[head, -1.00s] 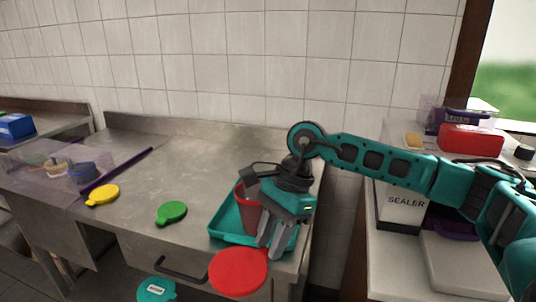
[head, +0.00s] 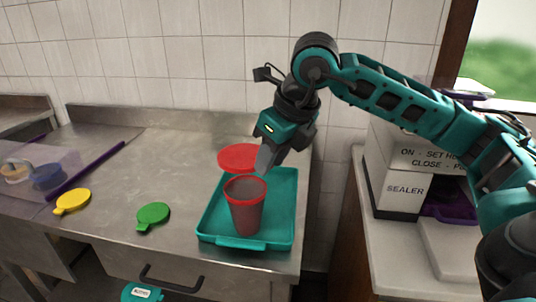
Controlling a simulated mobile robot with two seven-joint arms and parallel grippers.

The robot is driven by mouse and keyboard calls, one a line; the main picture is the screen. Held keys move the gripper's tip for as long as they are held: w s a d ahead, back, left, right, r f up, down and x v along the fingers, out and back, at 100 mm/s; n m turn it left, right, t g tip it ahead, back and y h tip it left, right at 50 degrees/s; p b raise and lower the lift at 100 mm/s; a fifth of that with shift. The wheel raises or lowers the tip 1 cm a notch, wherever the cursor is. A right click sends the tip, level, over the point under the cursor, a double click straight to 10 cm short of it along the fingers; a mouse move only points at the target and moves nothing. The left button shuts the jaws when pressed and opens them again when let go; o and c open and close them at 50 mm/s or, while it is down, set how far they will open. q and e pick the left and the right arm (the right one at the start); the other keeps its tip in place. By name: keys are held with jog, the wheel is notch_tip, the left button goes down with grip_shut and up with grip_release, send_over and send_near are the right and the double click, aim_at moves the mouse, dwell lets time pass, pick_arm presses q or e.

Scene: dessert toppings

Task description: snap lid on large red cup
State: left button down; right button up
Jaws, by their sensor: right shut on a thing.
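The large red cup (head: 245,215) stands upright on the teal tray (head: 278,208); its red rim faces up and its top is open. My right gripper (head: 264,164) is shut on the round red lid (head: 238,156) by its right side. The lid is flat, apart from the cup, and appears just behind and above its rim in the head view. My left gripper is not in view.
A green lid (head: 154,214) and a yellow lid (head: 73,201) lie on the steel counter (head: 165,165) to the left. A clear box with small containers is at far left. A white sealer box (head: 402,195) stands at right.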

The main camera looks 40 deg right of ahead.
notch_tip(320, 180, down, 6)
jog(key=b, duration=0.5)
dwell(0.4)
jog(key=shift+s, duration=0.1)
dwell(0.5)
jog(key=shift+f, duration=0.15)
dwell(0.6)
jog(key=shift+f+b, duration=0.35)
jog(key=shift+b, duration=0.4)
dwell(0.7)
jog(key=o, duration=1.7)
jog(key=shift+c, duration=0.2)
